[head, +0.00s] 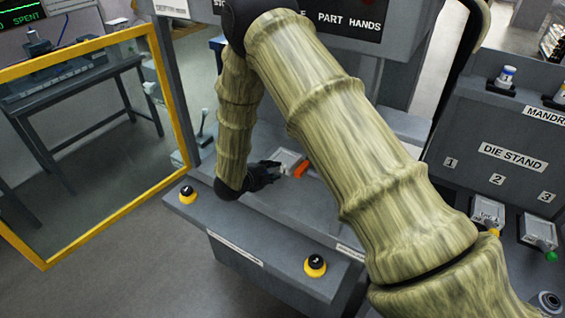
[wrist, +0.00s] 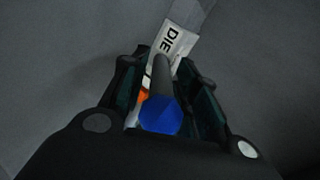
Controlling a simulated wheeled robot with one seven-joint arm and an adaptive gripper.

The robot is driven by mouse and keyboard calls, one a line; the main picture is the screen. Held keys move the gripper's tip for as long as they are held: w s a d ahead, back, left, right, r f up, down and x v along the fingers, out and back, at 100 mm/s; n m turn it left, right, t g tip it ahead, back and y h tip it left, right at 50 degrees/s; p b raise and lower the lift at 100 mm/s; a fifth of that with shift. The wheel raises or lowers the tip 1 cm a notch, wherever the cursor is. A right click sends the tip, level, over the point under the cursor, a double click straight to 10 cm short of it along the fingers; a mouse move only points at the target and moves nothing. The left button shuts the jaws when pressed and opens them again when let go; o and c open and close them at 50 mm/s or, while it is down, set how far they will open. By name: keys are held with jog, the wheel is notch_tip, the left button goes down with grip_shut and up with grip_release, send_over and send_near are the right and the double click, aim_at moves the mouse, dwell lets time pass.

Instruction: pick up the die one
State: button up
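A die with a dark handle ending in a blue knob (wrist: 161,116) lies between my gripper's fingers in the wrist view. A white plate reading "DIE" (wrist: 173,40) shows beyond it; its number is hidden. My gripper (wrist: 166,88) is open, with its fingers on either side of the handle and gaps beside it. In the head view my gripper (head: 272,170) is at the left side of a light grey block (head: 288,158) in the machine's bay. Whether this block is the same die is not clear.
An orange part (head: 301,169) sits beside the block. The die stand (head: 465,185) at right holds a yellow-tipped die (head: 487,209) and a green-tipped die (head: 537,230); my arm hides part of it. Two black buttons on yellow bases (head: 188,194) (head: 315,265) stand on the front ledge. A yellow-framed guard (head: 40,262) is at left.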

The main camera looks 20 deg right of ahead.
jog(key=shift+c, duration=0.5)
grip_shut()
jog(key=shift+r, duration=0.1)
